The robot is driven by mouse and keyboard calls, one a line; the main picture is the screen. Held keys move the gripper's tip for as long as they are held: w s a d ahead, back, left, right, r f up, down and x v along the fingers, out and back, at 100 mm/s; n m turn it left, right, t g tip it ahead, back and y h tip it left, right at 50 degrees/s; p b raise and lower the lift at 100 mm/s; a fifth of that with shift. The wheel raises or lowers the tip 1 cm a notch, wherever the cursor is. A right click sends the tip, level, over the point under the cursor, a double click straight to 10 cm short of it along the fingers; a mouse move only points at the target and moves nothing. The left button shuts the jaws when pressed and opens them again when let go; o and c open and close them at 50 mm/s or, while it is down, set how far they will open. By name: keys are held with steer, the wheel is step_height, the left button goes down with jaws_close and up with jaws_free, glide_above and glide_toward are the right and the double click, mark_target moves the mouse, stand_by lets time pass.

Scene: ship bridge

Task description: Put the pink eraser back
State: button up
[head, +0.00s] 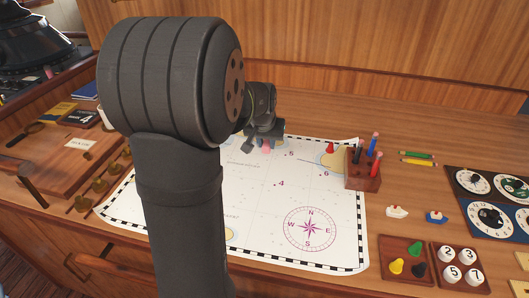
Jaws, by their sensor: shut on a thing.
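The pink eraser (266,149) shows as a small pink patch at the tips of my gripper (266,143). My gripper is shut on it over the far part of the white chart (255,187). My arm comes in from the front and covers much of the chart's left half. I cannot tell how high the eraser is above the chart, and most of it is hidden by the fingers.
A wooden block (362,180) with upright pencils stands at the chart's right edge. A red cone piece (330,147) stands on the chart. Two small boats (397,212) and a tray of coloured pieces (398,264) are at right. A wooden board (62,160) lies left.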

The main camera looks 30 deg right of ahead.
mark_target(265, 152)
steer(key=shift+w+a+f, duration=0.1)
steer(key=shift+w+f, duration=0.25)
steer(key=shift+f, duration=1.85)
steer(key=o, duration=0.9)
steer(key=shift+f, duration=0.15)
steer(key=v, duration=1.2)
steer(key=shift+r, duration=0.2)
steer(key=shift+f, duration=0.1)
